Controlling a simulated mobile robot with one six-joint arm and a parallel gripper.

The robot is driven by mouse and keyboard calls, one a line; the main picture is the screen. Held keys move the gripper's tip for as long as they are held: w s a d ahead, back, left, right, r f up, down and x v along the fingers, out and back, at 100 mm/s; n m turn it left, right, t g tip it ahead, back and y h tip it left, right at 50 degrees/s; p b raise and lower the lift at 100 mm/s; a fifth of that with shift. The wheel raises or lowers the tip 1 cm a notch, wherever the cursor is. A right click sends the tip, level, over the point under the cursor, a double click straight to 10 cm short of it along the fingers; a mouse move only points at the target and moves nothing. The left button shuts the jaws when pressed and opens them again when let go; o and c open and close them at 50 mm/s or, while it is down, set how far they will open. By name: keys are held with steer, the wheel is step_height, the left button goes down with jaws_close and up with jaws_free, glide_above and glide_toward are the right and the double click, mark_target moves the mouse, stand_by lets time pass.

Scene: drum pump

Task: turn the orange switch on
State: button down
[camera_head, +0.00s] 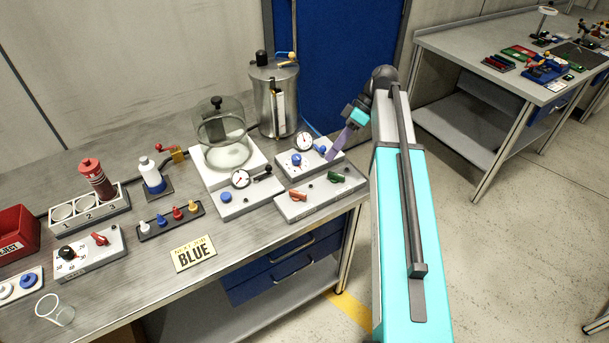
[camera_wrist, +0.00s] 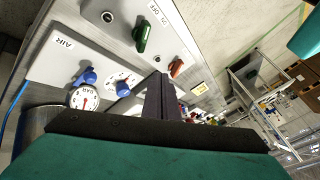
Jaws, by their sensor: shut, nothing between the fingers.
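The orange switch (camera_head: 298,196) is a small lever knob on the front face of a grey box (camera_head: 320,193) at the right end of the bench. It sits left of a green switch (camera_head: 334,177) on the same box. In the wrist view the orange switch (camera_wrist: 176,68) shows just beyond my fingertips, and the green switch (camera_wrist: 143,36) is nearer the top. The orange switch lies slanted; its setting is unclear. My gripper (camera_head: 335,152) is shut and empty, above the gauge box behind the switches, apart from the orange switch. It shows in the wrist view (camera_wrist: 160,84) too.
The AIR box with a gauge (camera_head: 303,141) and blue knobs stands behind the switch box. Left are another gauge box (camera_head: 240,179), a glass bell jar (camera_head: 222,132) and a steel drum (camera_head: 274,97). A "BLUE" card (camera_head: 193,253) lies in front. Floor is open right of the bench.

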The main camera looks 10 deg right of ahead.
mark_target(298, 195)
steer(key=shift+w+d+r, duration=0.1)
steer(key=shift+w+r, duration=0.05)
steer(key=shift+w, duration=0.2)
steer(key=shift+b+x, duration=0.55)
steer(key=shift+x, duration=0.7)
steer(key=shift+s+a+f, duration=0.1)
steer(key=shift+a+f, duration=0.1)
steer(key=shift+a, duration=0.05)
steer(key=p+x, duration=0.2)
steer(key=x, duration=0.4)
steer(key=shift+s+a+f, duration=0.1)
steer(key=shift+a+f, duration=0.05)
steer(key=shift+f, duration=0.1)
steer(key=shift+s+a+f+p, duration=0.15)
steer(key=shift+s+a+p, duration=1.1)
steer(key=shift+s, duration=0.3)
